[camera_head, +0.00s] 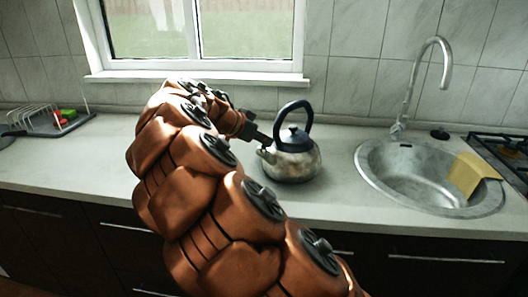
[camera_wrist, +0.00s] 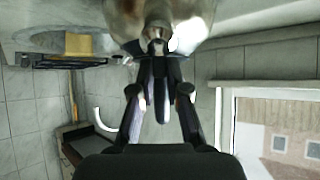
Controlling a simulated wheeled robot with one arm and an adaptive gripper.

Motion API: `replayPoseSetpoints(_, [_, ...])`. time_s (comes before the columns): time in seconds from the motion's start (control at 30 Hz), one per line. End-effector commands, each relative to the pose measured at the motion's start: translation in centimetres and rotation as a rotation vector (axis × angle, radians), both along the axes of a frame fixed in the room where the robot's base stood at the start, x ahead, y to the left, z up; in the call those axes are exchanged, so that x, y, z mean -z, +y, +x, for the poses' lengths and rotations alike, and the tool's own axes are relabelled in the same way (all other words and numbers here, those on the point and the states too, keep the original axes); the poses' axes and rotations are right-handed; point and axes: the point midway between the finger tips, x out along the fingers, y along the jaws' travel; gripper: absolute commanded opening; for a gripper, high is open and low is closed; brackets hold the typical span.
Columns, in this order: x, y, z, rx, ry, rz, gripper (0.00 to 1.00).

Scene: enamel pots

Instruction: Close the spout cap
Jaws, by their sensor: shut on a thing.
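A steel kettle (camera_head: 290,160) with a dark lid and a black arched handle (camera_head: 295,112) stands upright on the counter. Its short spout (camera_head: 264,153) points left, toward my gripper (camera_head: 261,140). In the wrist view, which is upside down, the kettle body (camera_wrist: 185,14) fills the top middle and the spout (camera_wrist: 155,32) points at me. My gripper (camera_wrist: 159,57) has its fingertips close together at the spout's mouth, shut on the spout cap. The cap is mostly hidden by the fingertips, and its angle cannot be told. The kettle handle shows between the fingers.
A round metal sink (camera_head: 375,178) with a tall faucet (camera_head: 409,90) and a yellow cloth (camera_head: 467,175) lies to the right. A stove (camera_head: 505,150) is at the far right. A dish rack (camera_head: 45,120) stands far left. The counter around the kettle is clear.

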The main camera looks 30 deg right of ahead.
Motion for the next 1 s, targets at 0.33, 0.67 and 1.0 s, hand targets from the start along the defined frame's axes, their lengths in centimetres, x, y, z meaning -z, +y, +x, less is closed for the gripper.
replayPoseSetpoints(0.33, [0.46, 0.34, 0.00, -0.002, -0.022, -0.117, 0.00])
replayPoseSetpoints(0.67, [0.28, 0.41, -0.02, -0.001, -0.026, -0.144, 0.00])
replayPoseSetpoints(1.0, [0.24, 0.39, -0.04, -0.001, -0.026, -0.144, 0.19])
